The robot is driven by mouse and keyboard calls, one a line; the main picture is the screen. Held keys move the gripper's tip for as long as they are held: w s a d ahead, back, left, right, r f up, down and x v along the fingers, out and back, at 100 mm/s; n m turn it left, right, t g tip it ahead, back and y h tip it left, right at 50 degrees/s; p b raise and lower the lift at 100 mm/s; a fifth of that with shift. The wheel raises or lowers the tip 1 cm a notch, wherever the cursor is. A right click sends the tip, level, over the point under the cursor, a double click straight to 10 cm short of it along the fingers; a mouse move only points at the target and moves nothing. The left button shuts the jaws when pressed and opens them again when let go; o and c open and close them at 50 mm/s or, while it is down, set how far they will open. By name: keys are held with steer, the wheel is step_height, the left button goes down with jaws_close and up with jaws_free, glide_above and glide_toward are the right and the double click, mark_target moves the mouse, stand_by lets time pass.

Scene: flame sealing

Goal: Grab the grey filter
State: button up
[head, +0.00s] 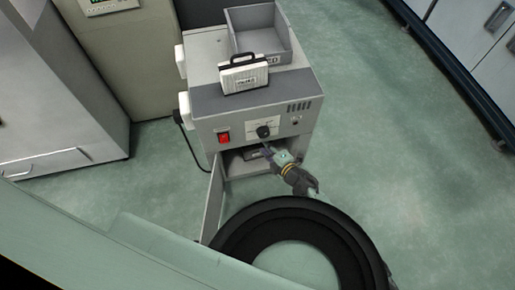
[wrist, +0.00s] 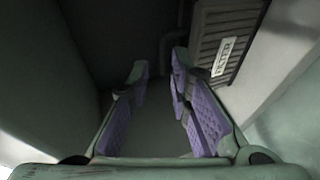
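A dark grey slatted filter (wrist: 208,38) with a white label stands inside the open lower compartment of the machine. It is at the upper right of the wrist view, and its lower part is partly behind my right finger. In the head view, a dark grey shape (head: 251,155) shows in the compartment, probably this filter. My gripper (wrist: 160,66) has purple pads and is open, with nothing between the fingers. The filter lies ahead and to the right of the fingertips, outside the gap. In the head view my gripper (head: 269,151) reaches into the compartment opening.
The machine (head: 209,103) has its door (head: 213,198) swung open on the left. A white filter with a black handle (head: 245,76) and a grey bin (head: 262,46) stand on top. Compartment walls (wrist: 285,75) enclose my gripper. Floor to the right is clear.

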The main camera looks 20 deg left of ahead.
mark_target(258, 146)
steer(key=x, duration=0.4)
steer(key=shift+a+f+b, duration=0.25)
steer(key=shift+a+b, duration=0.05)
steer(key=shift+a, duration=0.05)
steer(key=shift+c, duration=0.5)
jaws_close()
